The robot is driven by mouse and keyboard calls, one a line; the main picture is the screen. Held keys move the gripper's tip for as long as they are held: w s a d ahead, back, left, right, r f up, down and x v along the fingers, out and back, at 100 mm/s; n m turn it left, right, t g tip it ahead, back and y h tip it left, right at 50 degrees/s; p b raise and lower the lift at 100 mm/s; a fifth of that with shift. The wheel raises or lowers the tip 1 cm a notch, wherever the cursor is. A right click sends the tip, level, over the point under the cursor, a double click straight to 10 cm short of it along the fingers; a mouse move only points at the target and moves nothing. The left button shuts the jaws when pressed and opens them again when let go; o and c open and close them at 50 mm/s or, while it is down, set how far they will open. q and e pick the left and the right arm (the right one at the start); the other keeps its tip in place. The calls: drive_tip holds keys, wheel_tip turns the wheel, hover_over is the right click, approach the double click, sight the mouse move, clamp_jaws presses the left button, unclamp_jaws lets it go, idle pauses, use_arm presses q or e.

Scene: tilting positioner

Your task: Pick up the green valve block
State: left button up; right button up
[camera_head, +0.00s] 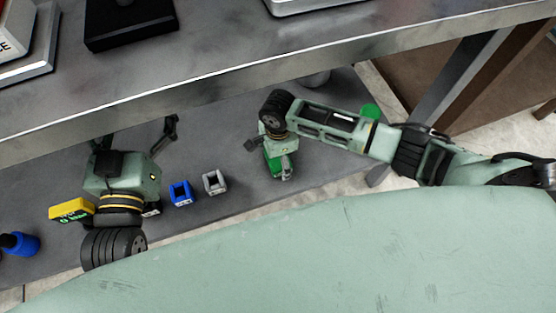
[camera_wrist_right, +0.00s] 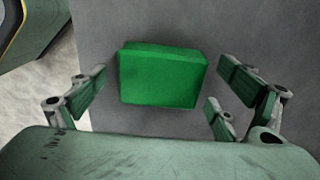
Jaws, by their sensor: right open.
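The green valve block (camera_wrist_right: 160,77) is a plain green box in the right wrist view, lying on a grey surface. My right gripper (camera_wrist_right: 165,95) is open, with one finger on each side of the block and a gap to it on both sides. In the head view my right gripper (camera_head: 268,155) is over the lower grey shelf, with bright green (camera_head: 273,164) showing at its fingers, mostly hidden by the gripper. My left gripper (camera_head: 161,170) is at the left, its fingers spread and nothing seen between them.
A blue block (camera_head: 180,193) and a grey block (camera_head: 214,182) stand on the lower shelf (camera_head: 225,150) between my grippers. A yellow item (camera_head: 71,209) and a blue cylinder (camera_head: 22,244) are at the left. The upper table's edge (camera_head: 250,83) overhangs the shelf.

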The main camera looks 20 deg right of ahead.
drive_tip(key=c, duration=2)
